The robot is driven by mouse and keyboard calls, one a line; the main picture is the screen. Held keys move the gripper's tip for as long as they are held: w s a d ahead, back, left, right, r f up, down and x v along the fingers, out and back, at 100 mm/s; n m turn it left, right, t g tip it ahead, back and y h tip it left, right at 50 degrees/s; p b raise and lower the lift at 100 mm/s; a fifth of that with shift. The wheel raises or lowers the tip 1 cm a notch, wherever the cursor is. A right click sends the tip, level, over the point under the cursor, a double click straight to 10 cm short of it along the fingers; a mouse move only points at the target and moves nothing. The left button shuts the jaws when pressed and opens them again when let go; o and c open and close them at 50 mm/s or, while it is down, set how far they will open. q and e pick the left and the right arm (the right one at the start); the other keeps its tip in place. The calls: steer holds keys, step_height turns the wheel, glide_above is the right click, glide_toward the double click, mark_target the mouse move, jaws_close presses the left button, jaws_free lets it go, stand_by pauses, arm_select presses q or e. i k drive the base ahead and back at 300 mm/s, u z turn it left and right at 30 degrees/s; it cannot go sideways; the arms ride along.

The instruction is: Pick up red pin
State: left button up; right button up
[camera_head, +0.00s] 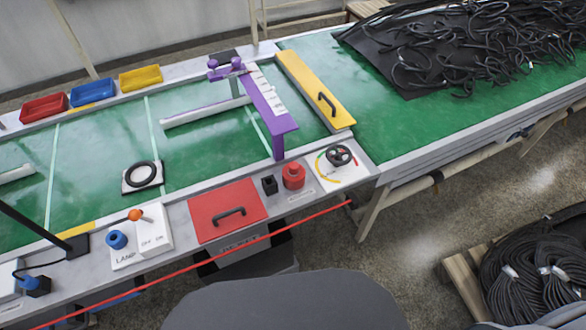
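A short red stepped cylinder (293,176), the closest match to a red pin, stands upright on the grey front ledge (328,193) of the conveyor table. It sits just right of a small black block (269,185) and left of a white dial panel (343,167). A small label lies in front of it. Nothing touches or covers it from above. Neither of my grippers is in view.
A red panel with a black handle (227,211) lies left of the black block. A purple bracket (264,105) rises behind. A yellow handled panel (314,90) crosses the green belt. A red cord (190,263) runs along the front edge. Black hoses (470,45) lie at the upper right.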

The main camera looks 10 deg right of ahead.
mark_target(293, 166)
steer(key=z, duration=0.1)
steer(key=k, duration=0.45)
steer(key=u, duration=0.95)
steer(key=i, duration=0.7)
steer(key=z, duration=0.25)
